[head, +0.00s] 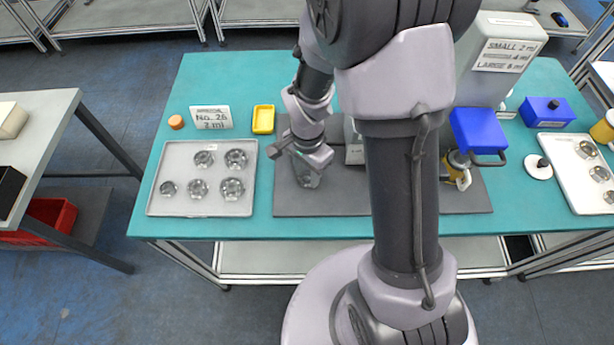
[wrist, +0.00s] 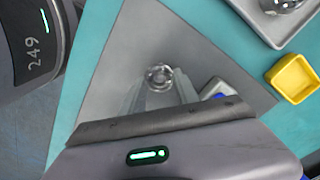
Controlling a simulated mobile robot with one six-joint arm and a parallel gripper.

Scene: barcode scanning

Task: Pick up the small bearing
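My gripper (head: 308,181) hangs over the left part of the grey mat (head: 345,202), to the right of the bearing tray. In the wrist view, a small shiny ring-shaped bearing (wrist: 159,76) sits between my two pale fingertips, which close in on its sides. It appears held, with the grey mat behind it; its height over the mat is hard to tell. In the head view this bearing cannot be made out. Several other bearings (head: 231,189) of different sizes lie in the light grey tray (head: 182,210), whose upper left place is empty.
A yellow tray (head: 263,119), a "No. 26" sign (head: 211,117) and an orange cap (head: 176,122) stand behind the bearing tray. A blue-topped device (head: 479,131) stands at the mat's right. A white tray (head: 570,178) with parts is at far right.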

